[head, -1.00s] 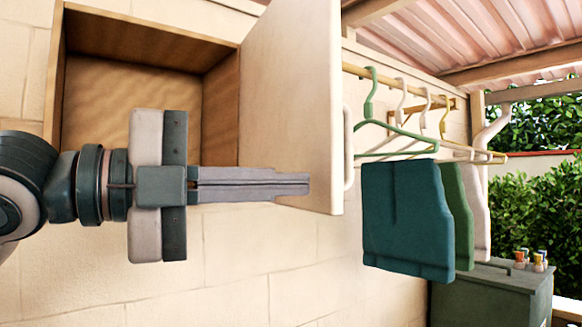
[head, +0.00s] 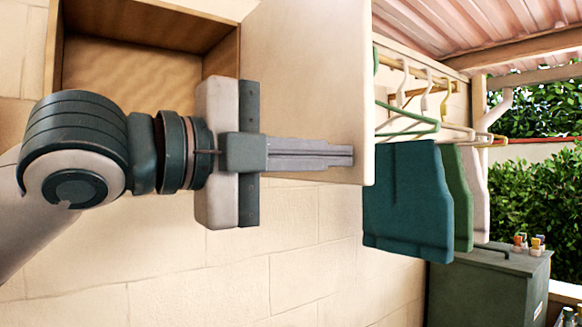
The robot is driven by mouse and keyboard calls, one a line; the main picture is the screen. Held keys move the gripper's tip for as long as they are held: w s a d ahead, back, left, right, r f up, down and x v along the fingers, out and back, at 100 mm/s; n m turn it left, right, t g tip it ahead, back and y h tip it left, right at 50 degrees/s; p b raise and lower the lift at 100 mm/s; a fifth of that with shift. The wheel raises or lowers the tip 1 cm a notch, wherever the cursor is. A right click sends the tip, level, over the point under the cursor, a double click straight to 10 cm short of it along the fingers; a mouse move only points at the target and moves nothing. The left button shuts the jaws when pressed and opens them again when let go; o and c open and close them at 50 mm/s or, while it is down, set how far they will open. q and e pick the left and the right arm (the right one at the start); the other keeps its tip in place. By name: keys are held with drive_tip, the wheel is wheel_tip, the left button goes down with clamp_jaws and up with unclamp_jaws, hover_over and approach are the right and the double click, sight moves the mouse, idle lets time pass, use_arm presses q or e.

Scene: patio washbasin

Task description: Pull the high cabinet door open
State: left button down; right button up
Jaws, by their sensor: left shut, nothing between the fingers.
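The high cabinet (head: 150,18) is a wooden box on the block wall at the upper left, and its inside looks empty where it shows. Its pale door (head: 310,80) stands swung well open on the cabinet's right side. My left gripper (head: 350,155) is shut and empty. Its fingers lie in front of the inner face of the door, near the lower outer corner; I cannot tell whether they touch it. The door handle is hidden behind the door. My left arm covers the lower part of the cabinet. My right gripper is not in view.
Right of the door, a rail (head: 455,60) carries several hangers with a teal garment (head: 408,195), a green one and a white one. A dark green storage box (head: 485,295) stands at the lower right. The wall below the cabinet is clear.

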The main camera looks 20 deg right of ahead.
sight(364, 155)
use_arm(q)
drive_tip(key=shift+n+t+y, duration=0.3)
drive_tip(key=shift+n+t, duration=0.2)
drive_tip(key=shift+t, duration=0.2)
drive_tip(key=x, duration=0.3)
drive_tip(key=s+x, duration=0.1)
drive_tip(key=x, duration=0.1)
drive_tip(key=shift+w+d+r, duration=0.1)
drive_tip(key=shift+d, duration=0.2)
drive_tip(key=shift+w+d, duration=0.2)
drive_tip(key=shift+d, duration=0.15)
drive_tip(key=shift+a, duration=0.1)
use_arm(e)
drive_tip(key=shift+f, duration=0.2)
use_arm(q)
drive_tip(key=shift+a, duration=0.1)
